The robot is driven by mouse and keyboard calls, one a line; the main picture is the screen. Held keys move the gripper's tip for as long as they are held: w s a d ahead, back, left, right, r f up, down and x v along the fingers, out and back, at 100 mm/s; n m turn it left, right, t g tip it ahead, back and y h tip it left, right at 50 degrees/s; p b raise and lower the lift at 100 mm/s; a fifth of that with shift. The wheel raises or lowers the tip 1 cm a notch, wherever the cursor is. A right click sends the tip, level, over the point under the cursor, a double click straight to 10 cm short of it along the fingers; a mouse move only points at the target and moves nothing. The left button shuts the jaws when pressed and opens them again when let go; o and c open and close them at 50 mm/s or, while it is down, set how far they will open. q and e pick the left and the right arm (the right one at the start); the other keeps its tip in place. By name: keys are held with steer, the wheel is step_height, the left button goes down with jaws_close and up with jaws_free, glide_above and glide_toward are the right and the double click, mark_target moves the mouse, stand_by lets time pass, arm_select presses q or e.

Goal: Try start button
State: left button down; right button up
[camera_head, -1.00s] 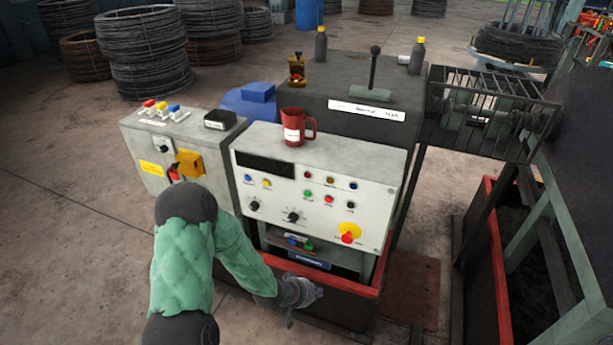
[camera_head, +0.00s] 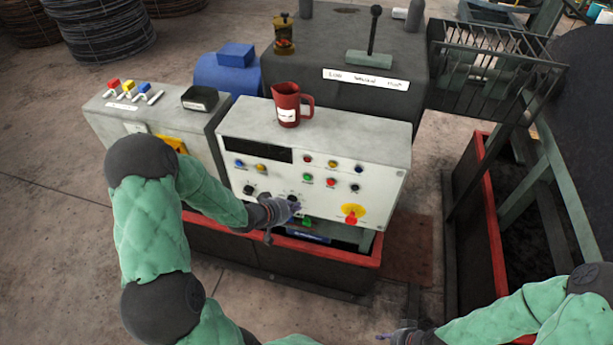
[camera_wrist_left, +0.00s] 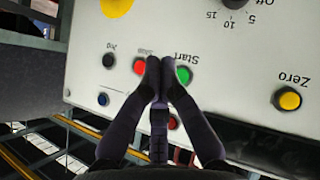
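The green start button (camera_head: 307,177) is on the white control panel (camera_head: 225,180), left of a red button (camera_head: 330,183). In the left wrist view the panel appears upside down, and the green button (camera_wrist_left: 184,76) sits beside the word "Start". The red button (camera_wrist_left: 139,67) is to its left there. My left gripper (camera_head: 294,206) is in front of the panel, below the green button in the head view. Its fingertips (camera_wrist_left: 160,64) are together and empty, appearing between the two buttons; contact cannot be told. My right gripper (camera_head: 384,337) is at the bottom edge, its fingers barely visible.
A red mug (camera_head: 287,104) stands on the panel housing. A yellow-backed red knob (camera_head: 352,214) and black dials (camera_head: 250,189) are close by on the panel. A grey switch box (camera_head: 100,122) stands at left. A red-edged bin (camera_head: 300,258) lies below the panel.

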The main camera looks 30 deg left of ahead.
mark_target(307, 178)
arm_select(q)
steer(key=w+a, duration=0.2)
steer(key=w, duration=0.6)
steer(key=shift+w+p, duration=0.3)
steer(key=shift+p, duration=0.15)
steer(key=shift+w, duration=0.1)
stand_by(1.2)
steer(key=shift+w+a+p, duration=0.15)
steer(key=shift+w+p, duration=0.15)
steer(key=shift+p, duration=0.05)
steer(key=shift+w+a+p, duration=0.1)
steer(key=shift+w+p, duration=0.2)
steer(key=shift+w, duration=0.1)
stand_by(0.7)
steer(key=shift+s, duration=0.15)
steer(key=shift+s+d, duration=0.2)
steer(key=shift+s, duration=0.45)
